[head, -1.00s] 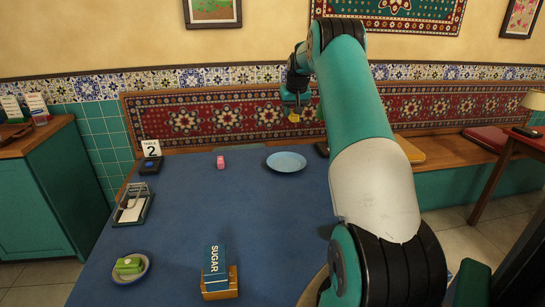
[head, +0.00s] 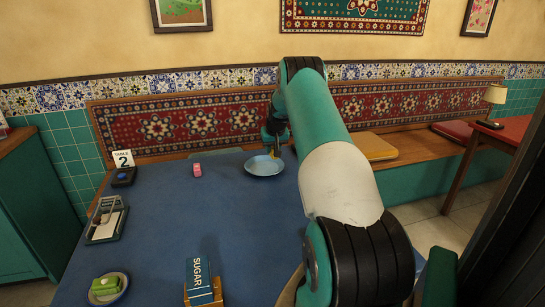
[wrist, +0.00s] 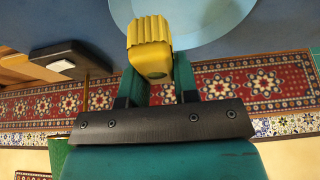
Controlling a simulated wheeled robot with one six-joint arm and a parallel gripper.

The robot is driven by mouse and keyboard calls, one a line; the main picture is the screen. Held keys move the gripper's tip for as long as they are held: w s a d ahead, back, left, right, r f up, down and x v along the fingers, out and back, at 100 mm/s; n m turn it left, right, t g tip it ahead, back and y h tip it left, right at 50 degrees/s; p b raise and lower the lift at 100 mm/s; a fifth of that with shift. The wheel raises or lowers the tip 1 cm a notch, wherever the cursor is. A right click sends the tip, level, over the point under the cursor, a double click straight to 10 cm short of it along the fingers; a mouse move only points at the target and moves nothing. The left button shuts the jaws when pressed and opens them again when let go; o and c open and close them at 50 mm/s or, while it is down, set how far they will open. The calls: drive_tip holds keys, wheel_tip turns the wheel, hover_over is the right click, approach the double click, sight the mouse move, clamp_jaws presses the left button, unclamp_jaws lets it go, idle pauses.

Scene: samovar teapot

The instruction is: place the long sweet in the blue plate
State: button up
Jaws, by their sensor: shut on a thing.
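The long sweet (wrist: 150,45) is a yellow, ridged block held between the green fingers of my gripper (wrist: 160,76) in the wrist view. In the head view my gripper (head: 275,146) is at the back right edge of the blue plate (head: 263,168), partly hidden by my arm, with a bit of yellow under it. The plate is light blue, round and empty where it shows. In the wrist view the plate (wrist: 215,30) lies behind the sweet's upper end. I cannot tell whether the sweet touches the plate.
A pink sweet (head: 197,170) lies left of the plate on the blue tablecloth (head: 165,225). A table-number stand (head: 123,160), a clip tray (head: 106,222), a green sweet (head: 105,286) on a small dish and a sugar box (head: 200,277) stand nearer or left. The table's middle is clear.

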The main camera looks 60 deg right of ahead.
sight(272, 156)
wheel_tip(272, 156, down, 4)
drive_tip(key=shift+r, duration=0.1)
drive_tip(key=shift+f+b, duration=0.4)
drive_tip(key=shift+f, duration=0.3)
drive_tip(key=o, duration=0.9)
drive_tip(key=shift+r, duration=0.1)
